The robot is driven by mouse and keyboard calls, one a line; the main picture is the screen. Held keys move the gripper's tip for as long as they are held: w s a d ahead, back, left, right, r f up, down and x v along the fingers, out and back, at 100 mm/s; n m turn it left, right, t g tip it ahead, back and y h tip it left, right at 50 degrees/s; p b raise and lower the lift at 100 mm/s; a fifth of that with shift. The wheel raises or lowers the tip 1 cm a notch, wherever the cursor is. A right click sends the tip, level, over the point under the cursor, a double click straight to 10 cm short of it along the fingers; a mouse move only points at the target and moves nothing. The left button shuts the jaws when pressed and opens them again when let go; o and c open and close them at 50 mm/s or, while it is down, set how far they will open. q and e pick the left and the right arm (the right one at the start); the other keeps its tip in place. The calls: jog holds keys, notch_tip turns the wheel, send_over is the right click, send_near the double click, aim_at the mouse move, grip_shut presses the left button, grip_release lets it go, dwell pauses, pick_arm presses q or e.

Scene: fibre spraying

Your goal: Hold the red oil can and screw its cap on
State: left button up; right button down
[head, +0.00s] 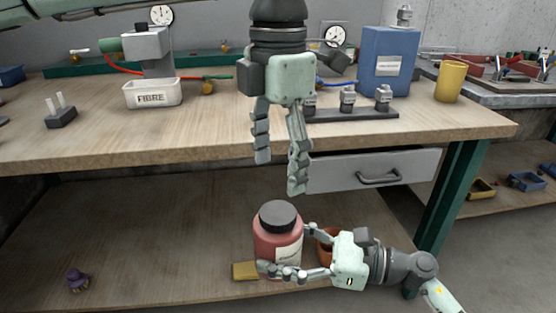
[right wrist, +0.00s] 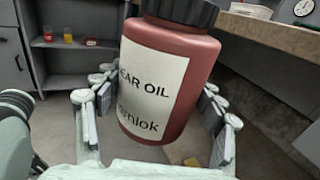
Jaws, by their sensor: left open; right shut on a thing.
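The red oil can (head: 277,240) has a white label and stands near upright in front of the workbench; it also fills the middle of the right wrist view (right wrist: 190,75), where it looks tilted. The black cap (head: 279,214) sits on its top; how tight it is I cannot tell. My right gripper (head: 287,250) is shut on the can's body from the right, one finger on each side. My left gripper (head: 279,170) points down above the cap, open and empty, apart from it. Whether the can's base touches anything is hidden.
The workbench top (head: 215,128) and its grey drawer (head: 370,170) are behind the grippers. A yellow block (head: 244,271) and an orange pot (head: 326,250) are close to the can. A purple object (head: 78,280) lies on the lower shelf (head: 150,235), which is mostly clear at left.

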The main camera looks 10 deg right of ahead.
aim_at(278, 212)
pick_arm(q)
jog(key=shift+f, duration=4.05)
jog(key=c, duration=1.2)
jog(key=o, duration=1.3)
jog(key=shift+o, duration=0.2)
